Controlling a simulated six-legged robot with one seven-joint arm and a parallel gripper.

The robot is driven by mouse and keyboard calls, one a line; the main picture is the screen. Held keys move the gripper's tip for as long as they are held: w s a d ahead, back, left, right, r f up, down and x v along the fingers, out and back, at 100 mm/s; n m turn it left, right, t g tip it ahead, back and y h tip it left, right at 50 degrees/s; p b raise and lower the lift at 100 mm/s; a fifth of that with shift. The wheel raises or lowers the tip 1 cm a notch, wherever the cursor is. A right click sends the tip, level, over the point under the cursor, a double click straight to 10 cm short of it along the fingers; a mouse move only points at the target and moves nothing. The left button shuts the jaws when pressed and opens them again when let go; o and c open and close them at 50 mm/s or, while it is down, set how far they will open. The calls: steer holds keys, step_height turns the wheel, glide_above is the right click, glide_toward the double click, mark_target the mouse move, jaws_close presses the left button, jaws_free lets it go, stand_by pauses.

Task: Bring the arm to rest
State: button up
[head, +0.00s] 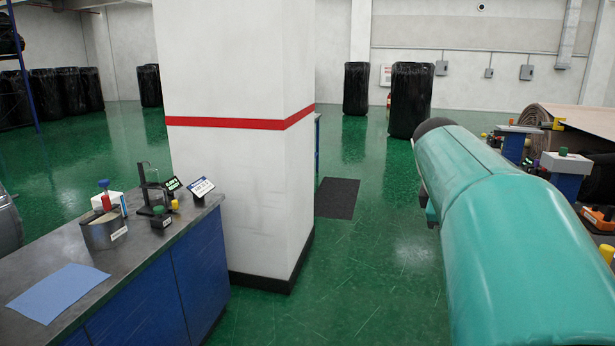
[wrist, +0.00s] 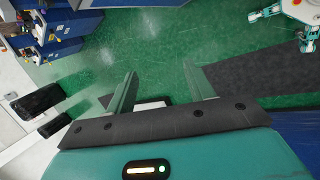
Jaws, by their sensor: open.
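My teal arm (head: 500,220) reaches forward along the right side of the head view, over the floor next to the right-hand bench. My gripper (wrist: 160,72) shows in the wrist view with its two fingers spread apart. Nothing is between the fingers but green floor and a small pale patch beyond them. In the head view the gripper is hidden, or too little of it shows to tell.
A left bench (head: 135,260) holds a tin (head: 104,230), a blue cloth (head: 58,292) and small stands. A white pillar (head: 235,130) stands mid-left. Black wrapped rolls (head: 410,98) stand behind. The right bench is cluttered.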

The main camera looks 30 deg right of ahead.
steer(key=w+a+f+m+t+y, duration=0.1)
steer(key=a+f, duration=0.1)
steer(key=a, duration=0.7)
steer(key=w+a+f+m+t+y, duration=0.1)
steer(key=a+f+t, duration=0.15)
steer(key=a, duration=0.65)
steer(key=s+a+f+m+y, duration=0.2)
steer(key=a+f, duration=0.3)
steer(key=a, duration=0.4)
steer(key=s+a+f+m+y, duration=0.1)
steer(key=s+a+f+m, duration=0.1)
steer(key=s+a+f, duration=0.3)
steer(key=a, duration=0.4)
steer(key=shift+s+a+t+y, duration=0.2)
steer(key=shift+t+y, duration=0.15)
steer(key=shift+y, duration=0.05)
steer(key=c, duration=0.4)
steer(key=shift+o, duration=0.2)
steer(key=shift+d, duration=0.15)
